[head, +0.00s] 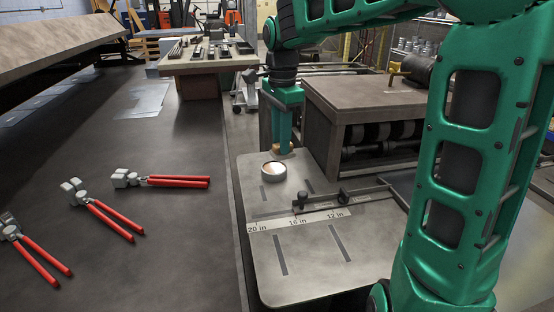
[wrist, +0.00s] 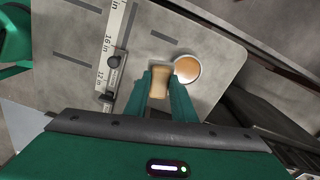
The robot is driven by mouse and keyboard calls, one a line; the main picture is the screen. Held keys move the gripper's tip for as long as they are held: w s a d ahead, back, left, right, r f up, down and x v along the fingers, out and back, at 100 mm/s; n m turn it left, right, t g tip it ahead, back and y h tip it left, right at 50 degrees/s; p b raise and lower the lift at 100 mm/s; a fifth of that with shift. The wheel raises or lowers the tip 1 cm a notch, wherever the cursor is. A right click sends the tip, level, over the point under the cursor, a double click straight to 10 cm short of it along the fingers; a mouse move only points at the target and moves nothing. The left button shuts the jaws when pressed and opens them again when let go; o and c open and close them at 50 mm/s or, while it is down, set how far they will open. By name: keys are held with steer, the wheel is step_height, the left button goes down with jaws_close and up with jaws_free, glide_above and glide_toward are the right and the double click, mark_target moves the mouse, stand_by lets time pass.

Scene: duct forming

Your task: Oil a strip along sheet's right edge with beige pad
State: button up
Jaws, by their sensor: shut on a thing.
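My gripper (head: 284,146) points down over the far end of the grey machine table and is shut on the beige pad (head: 284,150). In the wrist view the pad (wrist: 159,82) sits between the two green fingers (wrist: 160,78). A round tin of amber liquid (wrist: 187,68) stands close beside it; in the head view the tin (head: 273,171) is just in front of the gripper. I cannot tell whether pad and tin touch. A pale flat metal sheet (head: 146,101) lies on the dark surface at left; I cannot tell whether it is the task's sheet.
The grey table (head: 300,262) carries a ruler strip (head: 298,220) and a dark stop bar (head: 343,196). Several red-handled tools (head: 105,218) lie on the dark surface at left. A brown-topped machine (head: 375,100) stands right of my gripper. The near part of the grey table is clear.

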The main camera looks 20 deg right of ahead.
steer(key=shift+w, duration=0.1)
steer(key=shift+w+d+f, duration=0.1)
steer(key=shift+w+f, duration=1.55)
steer(key=shift+f, duration=0.2)
steer(key=shift+w+d+f, duration=0.1)
steer(key=shift+w+f, duration=1.55)
steer(key=shift+f, duration=0.15)
steer(key=shift+f, duration=0.55)
steer(key=shift+r, duration=0.1)
step_height(320, 180, up, 7)
stand_by(1.1)
stand_by(0.7)
